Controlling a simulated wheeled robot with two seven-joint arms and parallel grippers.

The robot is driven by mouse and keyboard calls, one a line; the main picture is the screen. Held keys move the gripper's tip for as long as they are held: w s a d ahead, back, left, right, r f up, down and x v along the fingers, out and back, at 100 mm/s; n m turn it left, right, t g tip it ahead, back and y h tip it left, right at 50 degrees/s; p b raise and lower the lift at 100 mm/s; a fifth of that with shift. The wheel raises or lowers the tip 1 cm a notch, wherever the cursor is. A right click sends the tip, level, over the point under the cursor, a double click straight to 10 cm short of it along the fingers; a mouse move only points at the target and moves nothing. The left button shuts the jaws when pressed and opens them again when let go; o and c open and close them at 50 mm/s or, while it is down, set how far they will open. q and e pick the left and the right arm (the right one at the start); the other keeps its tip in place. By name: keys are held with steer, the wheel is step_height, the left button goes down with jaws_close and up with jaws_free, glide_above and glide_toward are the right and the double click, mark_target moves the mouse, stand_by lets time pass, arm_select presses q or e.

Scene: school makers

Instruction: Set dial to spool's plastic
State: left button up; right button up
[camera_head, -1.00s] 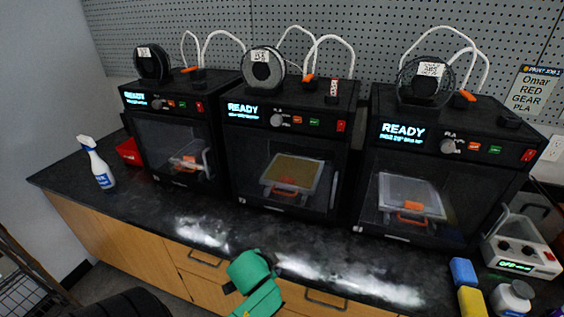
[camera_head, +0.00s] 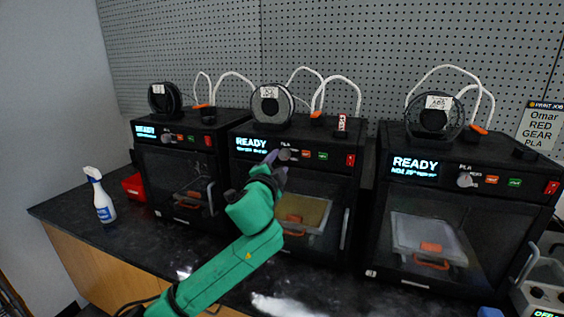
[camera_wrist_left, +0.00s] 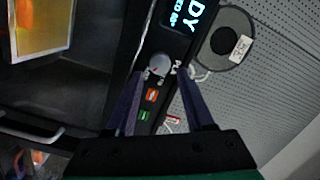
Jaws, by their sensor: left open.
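The middle printer (camera_head: 325,185) shows READY and has a grey round dial (camera_head: 285,154) on its front panel. In the left wrist view the dial (camera_wrist_left: 160,63) has a small red mark, and "PLA" stands above it in the head view. A spool (camera_head: 271,105) with a white label sits on top; it also shows in the left wrist view (camera_wrist_left: 216,47), its label too small to read surely. My left gripper (camera_head: 277,165) is open in front of the dial. In the left wrist view its fingertips (camera_wrist_left: 162,72) lie on either side of the dial's lower edge; contact is unclear. My right gripper is out of view.
Similar printers stand left (camera_head: 180,165) and right (camera_head: 450,205), each with a spool on top. Orange and green buttons (camera_head: 306,154) sit right of the dial. A spray bottle (camera_head: 101,195) and a red bin (camera_head: 133,187) stand at left. A job sign (camera_head: 541,125) hangs at right.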

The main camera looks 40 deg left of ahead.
mark_target(283, 156)
arm_select(q)
steer(key=x, duration=0.4)
steer(key=shift+a, duration=0.1)
steer(key=shift+c, duration=0.3)
jaws_close()
